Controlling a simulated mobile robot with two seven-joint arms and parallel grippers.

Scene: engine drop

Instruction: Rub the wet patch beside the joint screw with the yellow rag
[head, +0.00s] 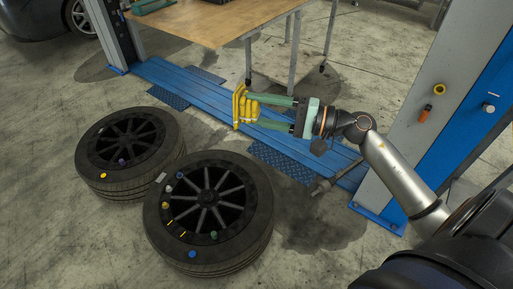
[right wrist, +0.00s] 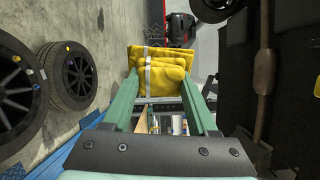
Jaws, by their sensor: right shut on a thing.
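The yellow rag (head: 240,105) is folded and pinched in my right gripper (head: 254,111), in mid-air in the head view, over the blue lift beam. It also shows in the right wrist view (right wrist: 158,62), bunched across the tips of the green fingers, with a pale strap around it. My right gripper (right wrist: 160,98) is shut on it. I cannot pick out the joint screw or the wet patch beside it in either view. My left gripper is not in view.
Two wheels (head: 130,143) (head: 207,213) lie flat on the floor at left. A wooden-topped table (head: 212,22) stands behind. A blue lift post (head: 465,110) rises at right. In the wrist view, a dark structure with a brownish pipe (right wrist: 264,70) fills the right side. Dark stains mark the floor.

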